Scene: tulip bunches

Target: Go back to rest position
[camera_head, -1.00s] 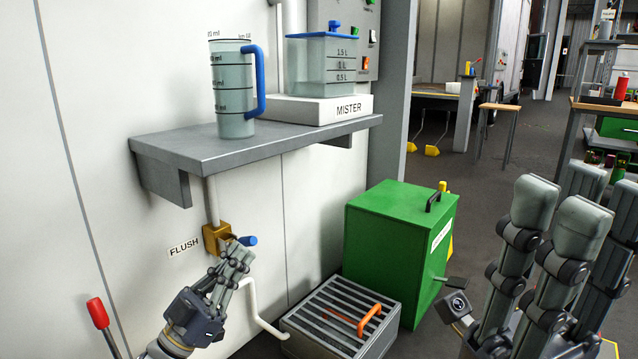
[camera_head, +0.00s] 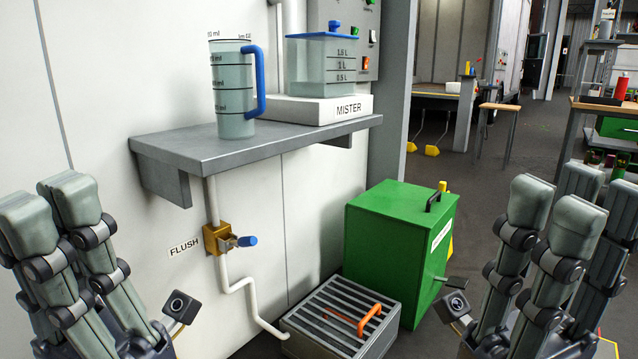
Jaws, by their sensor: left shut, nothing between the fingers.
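My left gripper (camera_head: 45,205) is raised at the lower left, shut and empty, with its grey fingers pointing up. It is well clear of the brass flush valve (camera_head: 218,239) with its blue handle (camera_head: 245,241), which sits on a white pipe on the wall next to the FLUSH label (camera_head: 184,248). My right gripper (camera_head: 568,215) is raised at the lower right with its fingers pointing up. It touches nothing that I can see, and its fingers overlap in view, so I cannot tell whether it is open or shut.
A grey wall shelf (camera_head: 250,147) holds a measuring jug (camera_head: 232,95) with a blue handle and a lidded mister tank (camera_head: 321,65). A green box (camera_head: 390,250) and a grated grey drain box (camera_head: 322,312) with an orange handle (camera_head: 369,318) stand on the floor between my grippers.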

